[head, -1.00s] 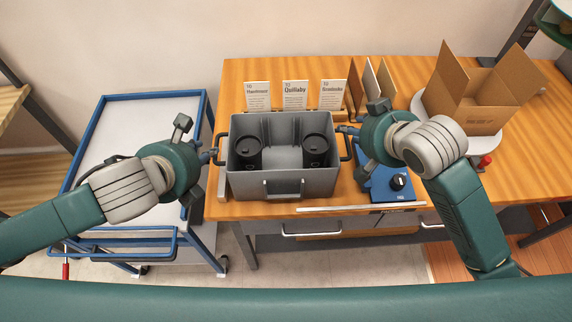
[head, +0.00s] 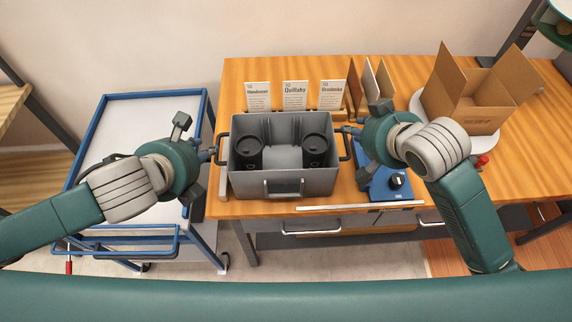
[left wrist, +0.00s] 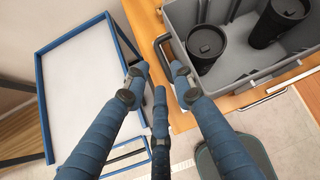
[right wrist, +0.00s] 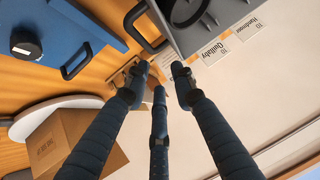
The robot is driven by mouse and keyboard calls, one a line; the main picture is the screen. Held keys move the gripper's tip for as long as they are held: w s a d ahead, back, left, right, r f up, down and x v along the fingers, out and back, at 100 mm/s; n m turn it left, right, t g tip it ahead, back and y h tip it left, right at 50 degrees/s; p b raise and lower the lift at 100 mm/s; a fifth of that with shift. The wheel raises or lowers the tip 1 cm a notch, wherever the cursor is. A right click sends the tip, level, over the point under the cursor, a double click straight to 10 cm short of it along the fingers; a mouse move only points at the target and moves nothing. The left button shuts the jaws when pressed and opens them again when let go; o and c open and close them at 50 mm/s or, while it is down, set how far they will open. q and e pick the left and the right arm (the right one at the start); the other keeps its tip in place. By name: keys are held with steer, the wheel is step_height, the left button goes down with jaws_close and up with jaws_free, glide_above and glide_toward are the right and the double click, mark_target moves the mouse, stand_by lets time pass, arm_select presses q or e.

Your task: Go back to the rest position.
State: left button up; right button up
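A grey crate (head: 283,185) stands on the wooden table, with two black lidded tumblers (head: 248,153) (head: 314,150) upright inside it. My left gripper (head: 208,154) is just outside the crate's left handle (head: 222,147). In the left wrist view my left gripper (left wrist: 160,72) has its fingertips apart, with the handle (left wrist: 162,48) close at their tips. My right gripper (head: 347,129) is beside the right handle (head: 346,146). In the right wrist view my right gripper (right wrist: 158,68) has its fingertips apart, with the handle (right wrist: 133,19) just beyond them. Neither gripper visibly holds anything.
A blue device with a black knob (head: 385,184) sits under my right forearm. An open cardboard box (head: 470,100) on a white round stand is at the right. Name cards (head: 295,94) stand behind the crate. A blue-framed cart (head: 110,130) with an empty top is at the left.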

steer(key=p+v, duration=0.6)
steer(key=v, duration=0.2)
stand_by(0.6)
steer(key=shift+w, duration=0.1)
stand_by(0.3)
